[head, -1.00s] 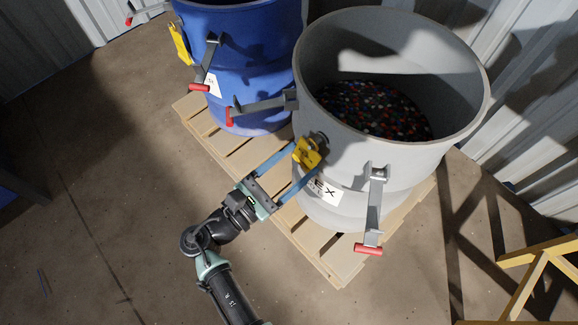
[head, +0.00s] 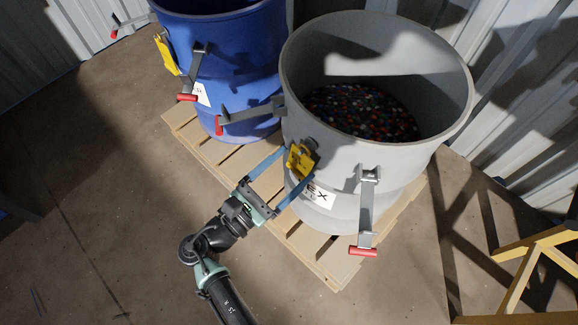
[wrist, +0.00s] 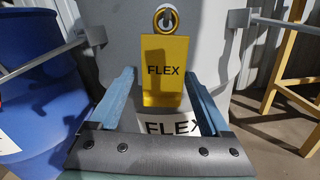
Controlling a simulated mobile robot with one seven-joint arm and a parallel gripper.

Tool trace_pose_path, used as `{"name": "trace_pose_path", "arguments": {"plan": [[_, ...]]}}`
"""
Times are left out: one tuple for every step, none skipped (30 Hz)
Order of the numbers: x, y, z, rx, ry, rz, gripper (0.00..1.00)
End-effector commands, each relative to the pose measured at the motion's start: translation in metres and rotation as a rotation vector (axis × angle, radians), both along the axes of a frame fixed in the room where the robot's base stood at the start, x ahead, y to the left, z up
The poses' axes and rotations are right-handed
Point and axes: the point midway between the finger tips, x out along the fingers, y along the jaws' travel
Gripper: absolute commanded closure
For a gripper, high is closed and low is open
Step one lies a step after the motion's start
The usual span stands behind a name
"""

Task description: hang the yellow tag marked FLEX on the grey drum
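The yellow tag marked FLEX (wrist: 165,85) hangs upright against the front of the grey drum (wrist: 115,30). In the wrist view its yellow ring (wrist: 158,13) appears to sit around a round grey peg on the drum wall. My gripper (wrist: 158,78) is open, with one blue finger on each side of the tag and visible gaps between them. In the head view the tag (head: 299,161) also shows on the grey drum (head: 340,160), at the fingertips of my gripper (head: 295,166). A white FLEX label (wrist: 172,127) is on the drum below the tag.
A blue drum (head: 245,75) with another yellow tag (head: 165,52) stands to the left on the same wooden pallet (head: 295,238). Red-ended latch levers (head: 367,205) stick out from the drums near my gripper. A yellow frame (head: 530,265) stands at the right. Floor at left is clear.

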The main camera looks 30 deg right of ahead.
Motion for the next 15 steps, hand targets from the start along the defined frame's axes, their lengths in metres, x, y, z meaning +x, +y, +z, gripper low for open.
{"name": "trace_pose_path", "arguments": {"plan": [[0.0000,0.0000,0.0000,0.000,0.000,0.000,0.08],[0.0000,0.0001,0.0000,0.000,0.000,0.000,0.02],[0.0000,0.0001,0.0000,0.000,0.000,0.000,0.00],[0.0000,0.0001,0.0000,0.000,0.000,0.000,0.00],[0.0000,0.0001,0.0000,0.000,0.000,0.000,0.00],[0.0000,0.0001,0.0000,0.000,0.000,0.000,0.00],[0.0000,0.0001,0.0000,0.000,0.000,0.000,0.00],[-0.0001,0.0001,-0.0001,0.000,0.000,0.000,0.00],[-0.0001,0.0001,-0.0001,0.000,0.000,0.000,0.00],[-0.0001,0.0001,-0.0001,0.000,0.000,0.000,0.00],[-0.0001,0.0001,-0.0001,0.000,0.000,0.000,0.00],[-0.0001,0.0001,-0.0001,0.000,0.000,0.000,0.00],[-0.0001,0.0002,-0.0001,0.000,0.000,0.000,0.00],[-0.0002,0.0006,0.0000,0.000,0.000,0.000,0.00],[-0.0005,0.0019,0.0001,0.001,0.000,0.001,0.00]]}}
